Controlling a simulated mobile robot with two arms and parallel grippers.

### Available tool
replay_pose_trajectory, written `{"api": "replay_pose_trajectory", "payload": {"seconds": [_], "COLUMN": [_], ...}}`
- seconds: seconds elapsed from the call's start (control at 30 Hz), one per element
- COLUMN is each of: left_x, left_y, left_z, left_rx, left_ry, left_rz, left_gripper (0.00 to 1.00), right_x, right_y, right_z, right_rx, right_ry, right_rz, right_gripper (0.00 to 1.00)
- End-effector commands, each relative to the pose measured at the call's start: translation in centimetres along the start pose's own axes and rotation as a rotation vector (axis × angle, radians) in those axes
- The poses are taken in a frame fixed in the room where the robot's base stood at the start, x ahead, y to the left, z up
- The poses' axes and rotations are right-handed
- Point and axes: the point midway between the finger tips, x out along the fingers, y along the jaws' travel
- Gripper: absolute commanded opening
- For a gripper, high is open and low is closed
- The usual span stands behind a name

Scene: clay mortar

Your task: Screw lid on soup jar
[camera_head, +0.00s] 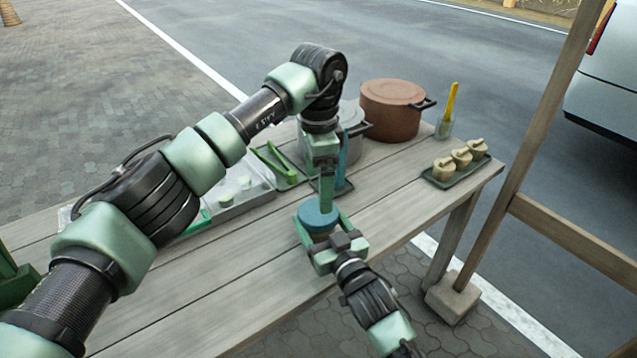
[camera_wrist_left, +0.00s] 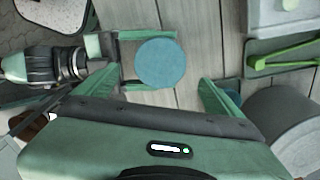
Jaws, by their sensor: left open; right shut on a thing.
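A round blue lid (camera_head: 317,216) lies on top of the soup jar (camera_head: 320,237), near the front edge of the table. My right gripper (camera_head: 323,232) is shut on the jar, one finger on each side below the lid. The jar body is mostly hidden by the lid and fingers. My left gripper (camera_head: 332,197) is open, pointing down just above the lid. In the left wrist view the lid (camera_wrist_left: 161,63) shows from above as a flat disc, with the right gripper's fingers (camera_wrist_left: 146,62) beside it. Whether the lid is threaded on cannot be told.
A brown pot (camera_head: 391,108) and a grey pot (camera_head: 350,118) stand at the back. A tray with several small pots (camera_head: 460,160) is at the right end, near a yellow-handled tool (camera_head: 450,105). Green tongs (camera_head: 272,163) lie behind my left arm. The front planks (camera_head: 250,300) are clear.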

Motion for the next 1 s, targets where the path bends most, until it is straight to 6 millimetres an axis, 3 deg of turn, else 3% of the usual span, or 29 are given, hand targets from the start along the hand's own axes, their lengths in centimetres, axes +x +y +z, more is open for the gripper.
{"api": "replay_pose_trajectory", "payload": {"seconds": [0.17, 0.6, 1.0], "left_x": [1.1, 7.2, 8.1], "left_y": [0.0, 0.0, 0.0], "left_z": [0.1, 0.0, 0.0], "left_rx": [0.001, 0.002, 0.002], "left_ry": [-0.002, -0.001, -0.001], "left_rz": [0.002, 0.002, 0.0], "left_gripper": [0.97, 0.97, 0.97], "right_x": [0.0, 0.0, 0.0], "right_y": [0.0, 0.0, 0.0], "right_z": [-0.1, -0.1, -0.1], "right_rx": [0.0, 0.0, 0.0], "right_ry": [0.002, 0.002, 0.002], "right_rz": [0.0, 0.0, 0.0], "right_gripper": [0.0, 0.0, 0.0]}}
